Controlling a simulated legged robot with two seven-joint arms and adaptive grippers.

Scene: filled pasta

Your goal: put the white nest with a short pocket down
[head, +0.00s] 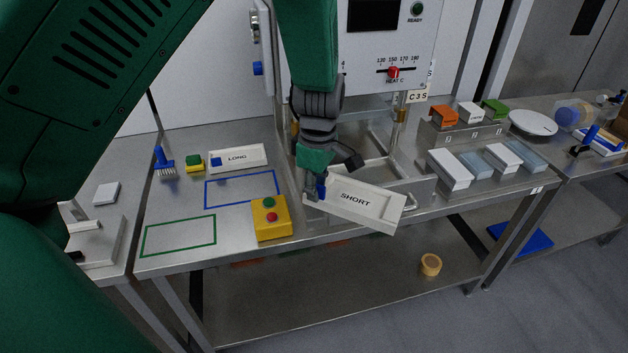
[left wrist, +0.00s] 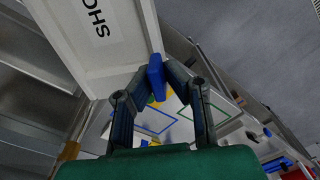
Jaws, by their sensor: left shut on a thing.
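The white nest marked SHORT (head: 372,200) hangs from my left gripper (head: 320,187), tilted down to the right in the head view. The gripper is shut on the blue tab at its left end. In the left wrist view the blue tab (left wrist: 155,80) sits between the fingers, and part of the nest (left wrist: 92,35) fills the upper left. The nest is in front of the press, near the table's front edge; I cannot tell whether it touches anything. A blue outline (head: 242,189) and a green outline (head: 180,236) on the table are empty. My right gripper is not in view.
A white nest marked LONG (head: 250,154) lies behind the blue outline. A yellow button box (head: 272,219) stands between outlines and held nest. A blue brush (head: 163,165) and a green-yellow block (head: 194,163) lie at the back left. White and light-blue blocks (head: 450,170) are right.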

